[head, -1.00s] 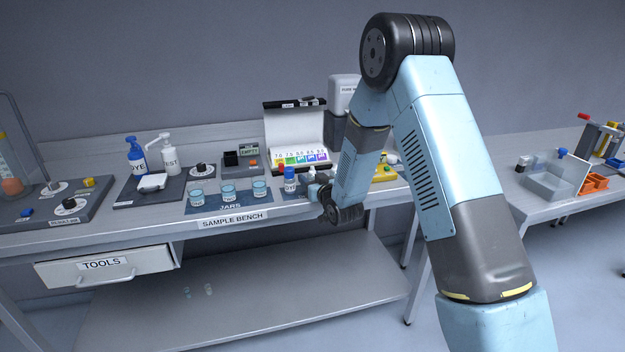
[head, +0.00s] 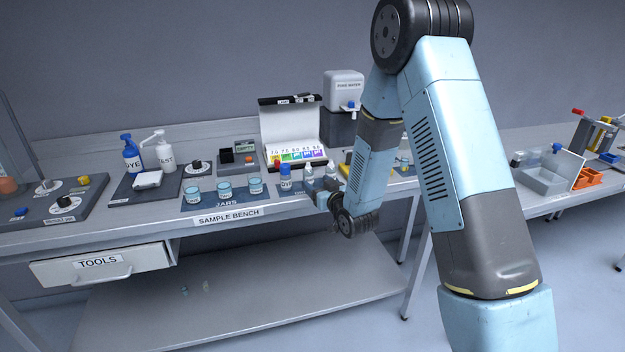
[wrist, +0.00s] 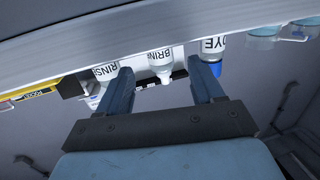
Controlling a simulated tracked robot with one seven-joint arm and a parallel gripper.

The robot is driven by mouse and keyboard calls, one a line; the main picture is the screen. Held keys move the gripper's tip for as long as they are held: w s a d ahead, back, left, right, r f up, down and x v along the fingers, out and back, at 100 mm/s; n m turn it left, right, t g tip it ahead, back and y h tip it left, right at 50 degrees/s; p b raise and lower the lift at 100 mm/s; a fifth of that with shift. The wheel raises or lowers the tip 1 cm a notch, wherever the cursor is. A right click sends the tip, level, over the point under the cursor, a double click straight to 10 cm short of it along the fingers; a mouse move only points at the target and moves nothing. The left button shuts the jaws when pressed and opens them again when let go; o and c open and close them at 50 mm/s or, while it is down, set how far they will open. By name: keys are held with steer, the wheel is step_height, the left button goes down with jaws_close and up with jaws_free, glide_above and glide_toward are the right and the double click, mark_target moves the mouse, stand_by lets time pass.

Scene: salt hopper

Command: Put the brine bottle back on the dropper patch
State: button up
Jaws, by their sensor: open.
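The brine bottle (wrist: 160,58) is white with a pale nozzle and a BRINE label. It stands upright at the bench front; the wrist picture is upside down. It shows small in the head view (head: 308,175). My gripper (wrist: 161,70) is open, with one finger to each side of the bottle in the picture; I cannot tell whether they touch it. In the head view my gripper (head: 318,190) is low beside the bottles. The blue mat (head: 285,189) by the bottles may be the dropper patch; its label is unreadable.
Several jars (head: 224,188) stand to the left. A colour chart (head: 298,154) is behind, and a water dispenser (head: 343,90) stands at the back right.

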steer(key=shift+v, duration=2.05)
steer(key=s+d+r+m+g+h, duration=0.1)
steer(key=s+d+r+g+h, duration=0.2)
steer(key=d+r, duration=0.4)
steer(key=s+d+r+m+g+h, duration=0.25)
steer(key=s+d+r, duration=0.3)
steer(key=r, duration=0.45)
steer(key=s+d+r+m+g+h, duration=0.1)
steer(key=s+d+r+g, duration=0.1)
steer(key=s, duration=1.1)
steer(key=s+d+r+m+g+h, duration=0.1)
steer(key=s+d+r, duration=0.3)
steer(key=s, duration=0.9)
steer(key=shift+d+r+g, duration=0.35)
steer(key=shift+d+g, duration=0.25)
steer(key=shift+g, duration=0.15)
steer(key=shift+s, duration=0.1)
